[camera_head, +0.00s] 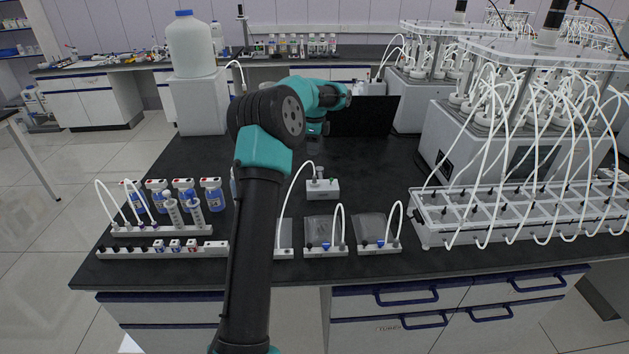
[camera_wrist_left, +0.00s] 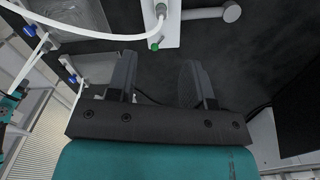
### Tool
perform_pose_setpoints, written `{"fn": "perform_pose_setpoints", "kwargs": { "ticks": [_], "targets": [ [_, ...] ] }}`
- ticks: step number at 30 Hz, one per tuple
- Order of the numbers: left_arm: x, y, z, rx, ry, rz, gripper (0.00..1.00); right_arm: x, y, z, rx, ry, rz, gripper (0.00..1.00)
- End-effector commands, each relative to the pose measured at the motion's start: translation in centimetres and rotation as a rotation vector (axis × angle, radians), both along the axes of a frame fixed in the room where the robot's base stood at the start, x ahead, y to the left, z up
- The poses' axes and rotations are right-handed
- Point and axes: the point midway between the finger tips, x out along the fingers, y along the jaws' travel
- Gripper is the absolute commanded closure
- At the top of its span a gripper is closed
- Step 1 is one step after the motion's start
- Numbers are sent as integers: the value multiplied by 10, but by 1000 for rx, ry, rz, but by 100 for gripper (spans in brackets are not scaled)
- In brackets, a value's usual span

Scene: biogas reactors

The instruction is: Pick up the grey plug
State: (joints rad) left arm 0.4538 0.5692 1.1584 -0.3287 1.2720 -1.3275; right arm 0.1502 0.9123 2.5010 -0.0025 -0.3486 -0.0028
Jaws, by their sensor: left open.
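My left gripper (camera_wrist_left: 158,82) is open and empty in the left wrist view, its two dark fingers apart above the black bench top. My right gripper is not in view.
White holders with clear bags and tubes (camera_head: 325,250) line the front edge. A rack with syringes (camera_head: 165,230) and blue-labelled bottles (camera_head: 212,194) stand left. A large white tube rack (camera_head: 520,213) fills the right. A black screen (camera_head: 365,115) stands behind. The central bench is mostly clear.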

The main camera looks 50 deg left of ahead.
Motion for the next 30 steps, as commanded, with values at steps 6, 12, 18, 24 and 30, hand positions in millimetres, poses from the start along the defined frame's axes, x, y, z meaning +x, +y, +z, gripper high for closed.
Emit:
{"fn": "perform_pose_setpoints", "kwargs": {
  "ticks": [6, 12, 18, 24, 30],
  "targets": [
    [-1, 0, -38, 0, 2, 1, 53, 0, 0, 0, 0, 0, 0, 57],
    [0, 0, -70, 0, 1, 1, 53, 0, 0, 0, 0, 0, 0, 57],
    [0, 0, -81, 1, -1, 1, 53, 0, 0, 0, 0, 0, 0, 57],
    [0, 0, -81, 1, -1, 1, 53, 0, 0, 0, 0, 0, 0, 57],
    [0, 0, -89, -1, 1, 1, 53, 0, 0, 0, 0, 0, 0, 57]
  ]
}}
